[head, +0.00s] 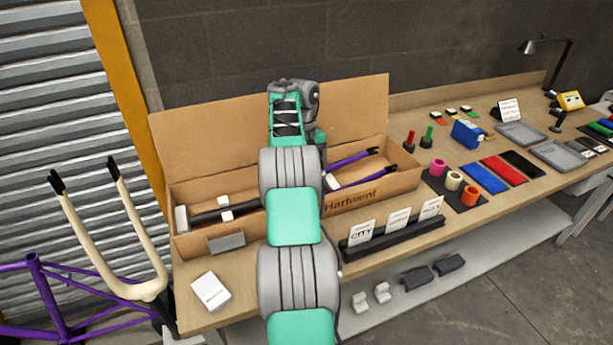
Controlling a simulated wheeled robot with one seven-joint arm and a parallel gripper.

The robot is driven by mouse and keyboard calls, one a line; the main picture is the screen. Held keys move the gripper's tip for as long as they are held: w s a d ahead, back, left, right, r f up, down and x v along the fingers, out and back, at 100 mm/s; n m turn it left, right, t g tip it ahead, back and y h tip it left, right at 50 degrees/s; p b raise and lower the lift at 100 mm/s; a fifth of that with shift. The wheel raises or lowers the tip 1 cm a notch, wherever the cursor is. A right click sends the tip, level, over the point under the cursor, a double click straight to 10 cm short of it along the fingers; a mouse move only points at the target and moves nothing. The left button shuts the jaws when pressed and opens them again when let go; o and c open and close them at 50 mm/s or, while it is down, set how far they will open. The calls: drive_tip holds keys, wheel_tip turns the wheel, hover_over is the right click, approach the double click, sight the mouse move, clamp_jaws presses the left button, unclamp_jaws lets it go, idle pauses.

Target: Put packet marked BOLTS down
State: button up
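My arm reaches over the long open cardboard box (370,203), and its wrist is above the box near the raised back flap. My gripper's fingers are hidden behind my own arm, so I cannot see whether they hold anything. No packet with a readable BOLTS mark is in view. A small white packet or card (211,291) lies on the bench at the front left of the box, its print too small to read. Inside the box, a dark tube with a pale end (227,214) and purple tubes (350,162) show on either side of my arm.
Coloured mats (502,170), rolls (454,181) and grey trays (522,134) fill the right bench. A cream fork (140,230) and purple frame (40,275) stand left.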

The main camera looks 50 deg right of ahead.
drive_tip(key=shift+f+b, duration=0.65)
drive_tip(key=o, duration=1.4)
drive_tip(key=shift+c, duration=0.2)
drive_tip(key=shift+r, duration=0.1)
